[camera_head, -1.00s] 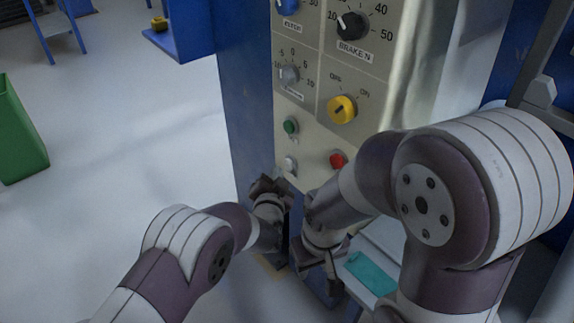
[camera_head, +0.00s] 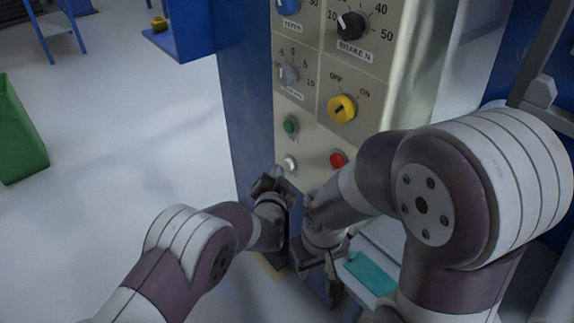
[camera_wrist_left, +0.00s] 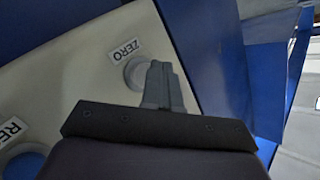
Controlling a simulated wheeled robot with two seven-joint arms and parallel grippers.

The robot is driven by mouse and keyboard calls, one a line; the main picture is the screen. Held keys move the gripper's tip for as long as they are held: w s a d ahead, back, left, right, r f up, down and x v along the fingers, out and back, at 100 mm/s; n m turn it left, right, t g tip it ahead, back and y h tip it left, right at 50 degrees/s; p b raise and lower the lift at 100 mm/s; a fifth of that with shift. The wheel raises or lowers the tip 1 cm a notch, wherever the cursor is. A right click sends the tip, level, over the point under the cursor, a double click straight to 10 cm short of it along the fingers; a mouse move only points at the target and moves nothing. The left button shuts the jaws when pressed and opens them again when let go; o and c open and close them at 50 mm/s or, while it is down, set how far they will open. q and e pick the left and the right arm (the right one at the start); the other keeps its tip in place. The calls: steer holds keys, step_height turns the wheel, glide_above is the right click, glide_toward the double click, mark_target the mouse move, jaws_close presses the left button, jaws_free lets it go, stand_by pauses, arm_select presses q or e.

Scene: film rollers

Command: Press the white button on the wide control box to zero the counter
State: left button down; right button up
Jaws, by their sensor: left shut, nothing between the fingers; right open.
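The wide control box (camera_head: 308,145) has a cream front panel with knobs and buttons. The white button (camera_head: 290,162) is low on the panel at its left, below a green button. In the left wrist view the button (camera_wrist_left: 135,72) sits beside a "ZERO" label and is partly hidden by my fingers. My left gripper (camera_head: 279,173) is shut and empty, its tips just below the button in the head view; the wrist view also shows the shut fingers (camera_wrist_left: 157,80) overlapping the button's right edge. I cannot tell if they touch it. My right gripper (camera_head: 331,268) is open and empty, low beside the box.
A green button (camera_head: 290,125), a red button (camera_head: 338,159) and a yellow switch (camera_head: 341,109) are close by on the panel. A teal object (camera_head: 369,273) lies on a light surface at the lower right. A green bin (camera_head: 18,135) stands at the left; floor between is clear.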

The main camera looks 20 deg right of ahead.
arm_select(q)
steer(key=shift+d, duration=0.25)
steer(key=shift+w+d, duration=0.25)
steer(key=shift+d, duration=0.2)
stand_by(0.6)
steer(key=shift+a, duration=0.1)
steer(key=shift+s+a+p, duration=0.3)
steer(key=shift+s+a, duration=0.05)
steer(key=shift+a, duration=0.4)
steer(key=a, duration=0.1)
steer(key=s+a+p, duration=0.1)
steer(key=a, duration=0.1)
steer(key=a+p, duration=0.1)
steer(key=shift+s+a, duration=0.35)
stand_by(0.7)
